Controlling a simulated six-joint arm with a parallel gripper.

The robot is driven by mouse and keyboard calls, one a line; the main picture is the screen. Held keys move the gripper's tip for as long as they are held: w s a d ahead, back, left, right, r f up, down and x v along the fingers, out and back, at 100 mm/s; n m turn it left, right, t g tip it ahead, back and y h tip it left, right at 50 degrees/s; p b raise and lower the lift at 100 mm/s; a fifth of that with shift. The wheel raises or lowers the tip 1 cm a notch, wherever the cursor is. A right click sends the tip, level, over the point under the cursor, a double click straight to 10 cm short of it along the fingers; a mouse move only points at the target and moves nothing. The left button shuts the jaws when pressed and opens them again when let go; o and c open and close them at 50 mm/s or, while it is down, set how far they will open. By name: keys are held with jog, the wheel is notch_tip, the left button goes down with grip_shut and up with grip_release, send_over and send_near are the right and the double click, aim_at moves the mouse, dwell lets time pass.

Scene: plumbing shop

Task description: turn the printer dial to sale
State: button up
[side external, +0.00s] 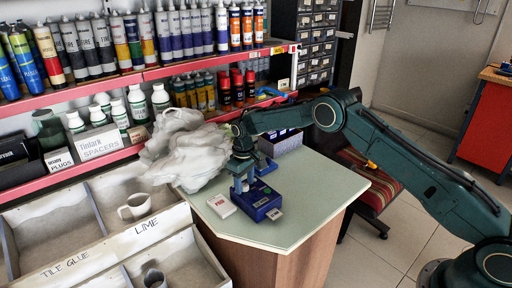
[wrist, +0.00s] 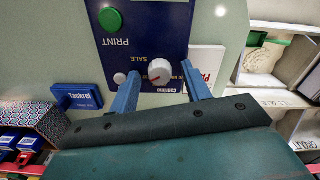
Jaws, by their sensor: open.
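The printer is a blue box (side external: 258,201) on the pale counter. In the wrist view its blue panel (wrist: 165,22) carries a round green button (wrist: 110,20) marked PRINT and a small pale dial (wrist: 159,71) with a reddish mark. The lettering is upside down there; SALE stands just above the dial and other labels lie beside and below it, partly hidden. I cannot tell for sure which label the dial points to. My gripper (wrist: 159,80) is open, its two blue fingers on either side of the dial, apart from it in the picture. In the side view my gripper (side external: 241,184) hides the dial.
A white and red box (side external: 221,205) lies left of the printer, and a crumpled pale plastic bag (side external: 186,150) is close behind. A blue labelled block (wrist: 77,97) is near my gripper. Sorting bins (side external: 55,230) and shelves of tubes (side external: 150,70) border the counter (side external: 318,190).

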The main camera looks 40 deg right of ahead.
jog(key=c, duration=1)
jog(key=shift+m, duration=0.4)
jog(key=m, duration=1)
jog(key=shift+r, duration=0.1)
jog(key=o, duration=1)
